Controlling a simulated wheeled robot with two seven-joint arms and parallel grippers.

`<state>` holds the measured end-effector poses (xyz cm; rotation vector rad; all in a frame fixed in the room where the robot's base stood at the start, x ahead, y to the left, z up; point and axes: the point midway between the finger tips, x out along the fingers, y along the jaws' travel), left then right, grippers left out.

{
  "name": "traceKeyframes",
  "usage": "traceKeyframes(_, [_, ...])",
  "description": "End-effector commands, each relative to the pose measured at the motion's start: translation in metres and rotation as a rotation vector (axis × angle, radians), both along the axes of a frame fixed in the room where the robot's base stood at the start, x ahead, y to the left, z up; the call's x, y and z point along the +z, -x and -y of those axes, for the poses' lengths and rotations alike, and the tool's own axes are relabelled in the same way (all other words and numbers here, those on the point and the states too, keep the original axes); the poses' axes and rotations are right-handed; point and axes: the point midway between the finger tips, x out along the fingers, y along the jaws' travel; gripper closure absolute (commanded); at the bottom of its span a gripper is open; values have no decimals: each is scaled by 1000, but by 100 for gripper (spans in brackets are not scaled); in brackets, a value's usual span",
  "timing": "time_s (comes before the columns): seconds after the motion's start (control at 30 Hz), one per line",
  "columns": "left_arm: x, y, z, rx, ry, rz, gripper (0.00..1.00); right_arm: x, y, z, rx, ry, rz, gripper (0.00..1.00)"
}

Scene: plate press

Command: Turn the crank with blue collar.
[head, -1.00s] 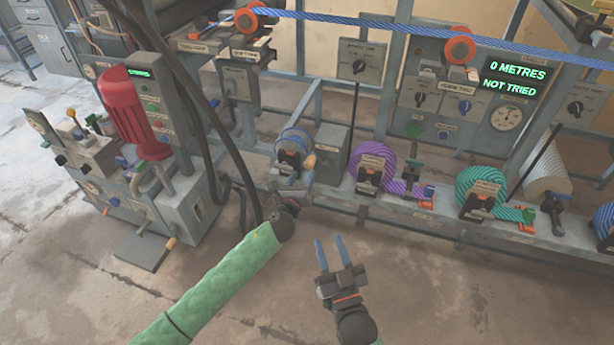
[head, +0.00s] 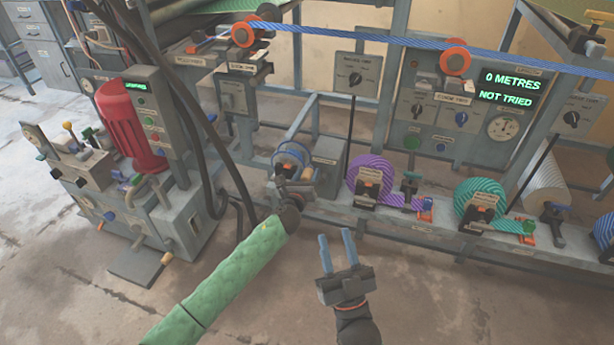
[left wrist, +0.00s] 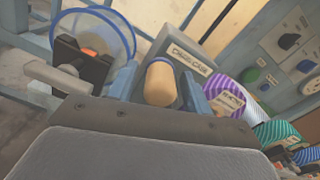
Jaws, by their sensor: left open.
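The crank's tan handle (left wrist: 161,82) is in the left wrist view, between the two blue fingers of my left gripper (left wrist: 158,88). The fingers stand apart, with visible gaps on either side of the handle. In the head view my left gripper (head: 298,182) is at the reel (head: 290,153), largely covering the crank. My right gripper (head: 337,252) is open and empty, lower and to the right, above the floor.
A grey box (head: 328,158) stands right of the reel. Purple (head: 370,170) and teal (head: 480,195) rope coils sit further right on the frame. A red motor (head: 130,125) stands left, and black cables hang between. The display (head: 508,92) reads 0 METRES, NOT TRIED.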

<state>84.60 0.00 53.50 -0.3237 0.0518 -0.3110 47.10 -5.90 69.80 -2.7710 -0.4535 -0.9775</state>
Motion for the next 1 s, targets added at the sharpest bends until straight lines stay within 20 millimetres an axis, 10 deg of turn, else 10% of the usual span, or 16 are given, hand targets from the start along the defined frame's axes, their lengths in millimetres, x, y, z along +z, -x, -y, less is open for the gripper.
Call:
traceKeyframes(0.3, [0,-1,0,0,0,0,50,2,1,0,0,-2,8,64])
traceKeyframes(0.57, [0,-1,0,0,0,0,100,1,1,0,0,-2,6,64])
traceKeyframes(0.9, [1,-1,-4,1,-11,3,100,-4,-3,-1,3,6,-25,64])
traceKeyframes(1.0, [2,-1,-8,1,-25,8,100,-32,-11,-4,4,30,-109,64])
